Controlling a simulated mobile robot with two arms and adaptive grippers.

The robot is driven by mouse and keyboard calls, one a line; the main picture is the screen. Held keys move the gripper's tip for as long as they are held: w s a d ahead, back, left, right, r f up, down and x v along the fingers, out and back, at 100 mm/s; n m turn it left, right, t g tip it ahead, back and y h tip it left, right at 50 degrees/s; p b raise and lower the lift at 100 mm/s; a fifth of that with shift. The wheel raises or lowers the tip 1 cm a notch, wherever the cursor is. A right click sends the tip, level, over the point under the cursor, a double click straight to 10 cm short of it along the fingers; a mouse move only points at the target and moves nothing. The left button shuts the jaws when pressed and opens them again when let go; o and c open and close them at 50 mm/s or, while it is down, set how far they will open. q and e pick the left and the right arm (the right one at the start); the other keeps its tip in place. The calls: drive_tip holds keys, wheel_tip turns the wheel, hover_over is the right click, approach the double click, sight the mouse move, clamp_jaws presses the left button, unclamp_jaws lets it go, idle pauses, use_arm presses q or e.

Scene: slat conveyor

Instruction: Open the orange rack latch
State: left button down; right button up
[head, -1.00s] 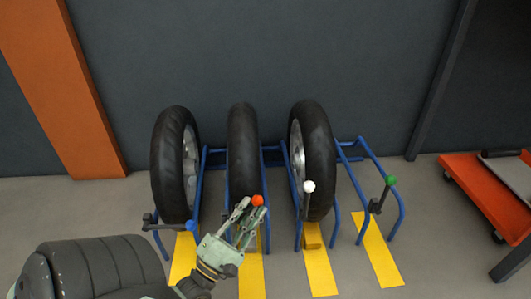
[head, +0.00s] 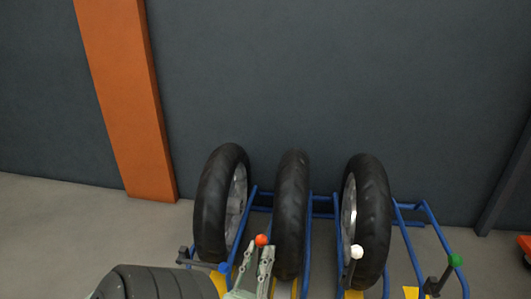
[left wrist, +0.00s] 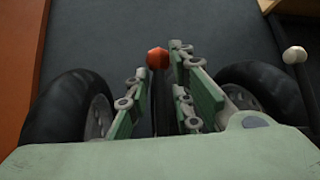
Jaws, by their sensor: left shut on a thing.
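The orange rack latch shows as an orange-red ball knob (head: 262,240) in front of the rack, left of the middle wheel's foot. My left gripper (head: 259,249) is shut on the latch, its green fingers on either side just below the knob. The knob also shows between the fingertips in the left wrist view (left wrist: 157,58). My right gripper is not in view.
The blue rack (head: 447,240) holds three black wheels. A white-knobbed lever (head: 357,252) and a green-knobbed lever (head: 455,260) stand to the right; a blue-knobbed lever (head: 225,268) lies nearly flat on the left. An orange post (head: 125,100) stands behind left.

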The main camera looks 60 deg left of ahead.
use_arm(q)
drive_tip(key=shift+a+r+n+g+y, duration=0.4)
drive_tip(key=shift+n+y, duration=0.2)
drive_tip(key=shift+n, duration=0.1)
drive_tip(key=c, duration=1.7)
unclamp_jaws()
drive_tip(key=shift+c, duration=0.2)
drive_tip(key=shift+s+f, duration=0.1)
drive_tip(key=shift+f, duration=0.1)
drive_tip(key=shift+d, duration=0.1)
drive_tip(key=v, duration=0.7)
drive_tip(key=shift+s+d+f, duration=0.15)
drive_tip(key=shift+s+f, duration=0.05)
